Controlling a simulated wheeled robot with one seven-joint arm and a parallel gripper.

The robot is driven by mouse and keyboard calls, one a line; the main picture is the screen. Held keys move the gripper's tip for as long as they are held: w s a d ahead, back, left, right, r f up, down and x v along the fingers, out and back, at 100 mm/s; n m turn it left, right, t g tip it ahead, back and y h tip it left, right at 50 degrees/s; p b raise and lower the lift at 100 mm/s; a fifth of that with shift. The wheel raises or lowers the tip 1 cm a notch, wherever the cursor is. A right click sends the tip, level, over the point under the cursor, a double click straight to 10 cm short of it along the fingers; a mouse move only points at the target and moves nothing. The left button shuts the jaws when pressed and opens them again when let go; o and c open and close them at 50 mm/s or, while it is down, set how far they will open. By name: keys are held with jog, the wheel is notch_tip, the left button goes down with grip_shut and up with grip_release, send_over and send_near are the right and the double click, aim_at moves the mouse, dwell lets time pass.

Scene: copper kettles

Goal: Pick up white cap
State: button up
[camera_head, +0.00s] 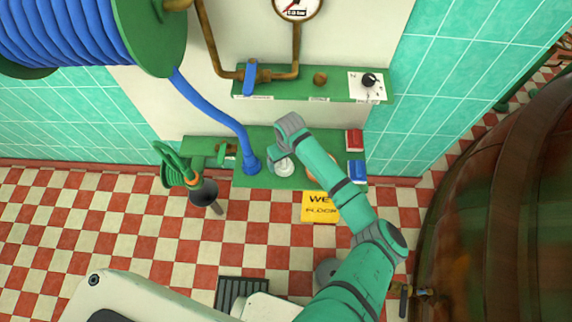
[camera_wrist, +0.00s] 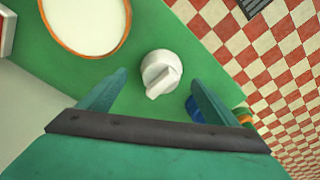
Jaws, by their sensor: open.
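The white cap (camera_wrist: 161,72), round with a raised grip bar on top, sits on the green shelf (camera_wrist: 150,20) in the wrist view. In the head view, the white cap (camera_head: 284,169) shows partly below my gripper (camera_head: 281,158) on the lower green shelf (camera_head: 250,181). In the wrist view, my gripper (camera_wrist: 159,77) is open, with one finger to the left of the cap and one to the right. Nothing is held. The exact height of the fingertips above the shelf is hard to tell.
A white dish with an orange rim (camera_wrist: 88,22) lies near the cap. A blue hose end (camera_head: 252,165) stands left of it. Red (camera_head: 354,139) and blue (camera_head: 357,169) boxes are at the shelf's right. An upper shelf (camera_head: 300,97) with pipes is above.

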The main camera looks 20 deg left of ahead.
aim_at(284, 161)
jog(key=f, duration=0.1)
jog(key=a+f, duration=0.1)
jog(key=f, duration=0.1)
jog(key=shift+f, duration=0.15)
jog(key=shift+d, duration=0.4)
jog(key=c, duration=0.8)
jog(key=shift+a, duration=0.15)
jog(key=shift+c, duration=1.4)
jog(key=shift+w+a+r, duration=0.1)
jog(key=shift+r, duration=0.6)
notch_tip(284, 161, up, 2)
jog(key=shift+r, duration=0.1)
jog(key=s+r, duration=0.9)
jog(key=s, duration=0.5)
jog(key=shift+a+r, duration=0.15)
jog(key=shift+r, duration=0.05)
